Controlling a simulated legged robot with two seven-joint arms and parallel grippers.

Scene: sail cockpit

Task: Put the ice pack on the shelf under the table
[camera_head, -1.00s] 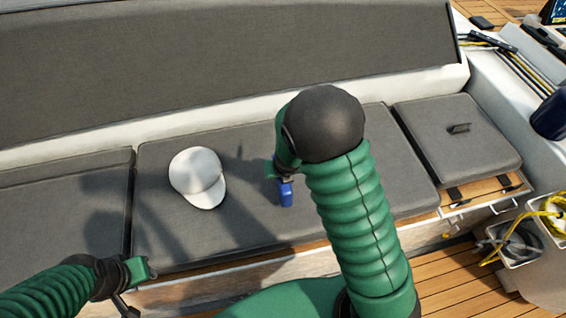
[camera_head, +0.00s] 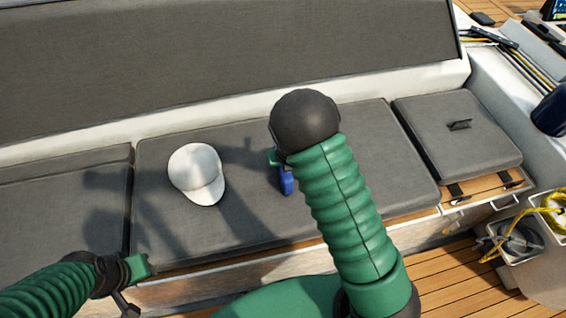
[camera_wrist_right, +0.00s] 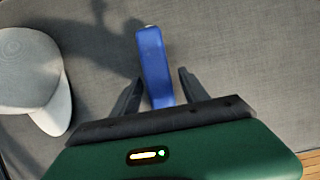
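The blue ice pack (camera_head: 287,183) is on the grey seat cushion, right of the white cap, partly hidden behind my right arm in the head view. In the right wrist view the ice pack (camera_wrist_right: 154,62) is narrow and long, its lower end between the two dark fingers. My right gripper (camera_wrist_right: 160,90) is open, with a gap between each finger and the pack. My left gripper (camera_head: 138,285) is at the lower left, by the bench's front edge; its fingers are too unclear to read. The table and its shelf are not in view.
A white cap (camera_head: 197,174) lies on the cushion (camera_head: 350,130) and also shows at the left of the right wrist view (camera_wrist_right: 30,75). A backrest (camera_head: 220,60) runs behind the seat. Bins with rope (camera_head: 520,240) stand at the right, beside wooden decking (camera_head: 460,285).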

